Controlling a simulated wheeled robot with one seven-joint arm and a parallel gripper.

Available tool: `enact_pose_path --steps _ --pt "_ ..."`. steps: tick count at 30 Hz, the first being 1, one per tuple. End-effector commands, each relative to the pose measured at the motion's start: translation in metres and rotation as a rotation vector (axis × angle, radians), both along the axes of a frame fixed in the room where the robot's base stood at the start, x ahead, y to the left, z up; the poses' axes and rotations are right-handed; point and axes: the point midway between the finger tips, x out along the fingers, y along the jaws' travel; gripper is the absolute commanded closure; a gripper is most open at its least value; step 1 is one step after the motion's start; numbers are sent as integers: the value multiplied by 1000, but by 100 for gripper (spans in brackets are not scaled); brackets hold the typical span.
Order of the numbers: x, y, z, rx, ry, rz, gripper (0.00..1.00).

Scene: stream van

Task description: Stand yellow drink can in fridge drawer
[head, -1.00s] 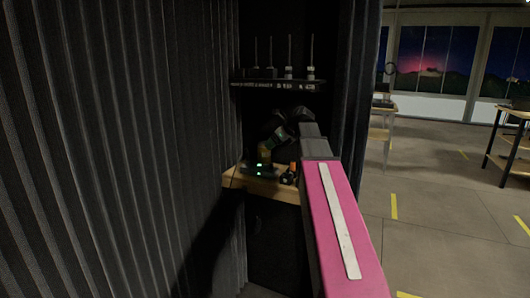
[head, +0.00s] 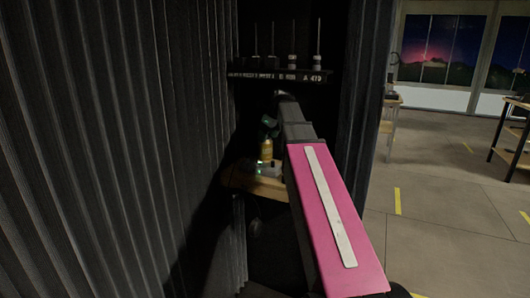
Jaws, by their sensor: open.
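I cannot make out a yellow drink can for certain. A small yellow upright shape (head: 266,150) stands on the wooden shelf, with a green shape (head: 270,126) above it; they could be one tool. My pink arm reaches away toward the dark alcove, and its dark far end is just right of and above the yellow shape. My gripper's fingers are hidden in the dark behind the arm. No fridge drawer is recognisable.
The wooden shelf (head: 257,183) sits in the alcove under a dark rack with several antennas (head: 280,76). A ribbed dark wall (head: 110,150) fills the left. A dark curtain (head: 368,90) borders the right. Open floor (head: 440,200) lies beyond.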

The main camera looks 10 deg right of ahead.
Motion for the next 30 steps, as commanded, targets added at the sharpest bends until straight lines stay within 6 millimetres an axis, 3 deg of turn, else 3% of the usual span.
enact_pose_path --steps 9,16,17,20,21,23,30 --pt "11 11 -35 1 2 1 29" --pt "12 11 -37 0 0 0 29" --pt "12 12 -37 0 0 0 32" --pt "12 11 -37 1 1 0 64" --pt "12 11 -37 1 1 0 70" --pt "12 11 -37 1 0 0 75" --pt "12 11 -36 1 0 0 75"
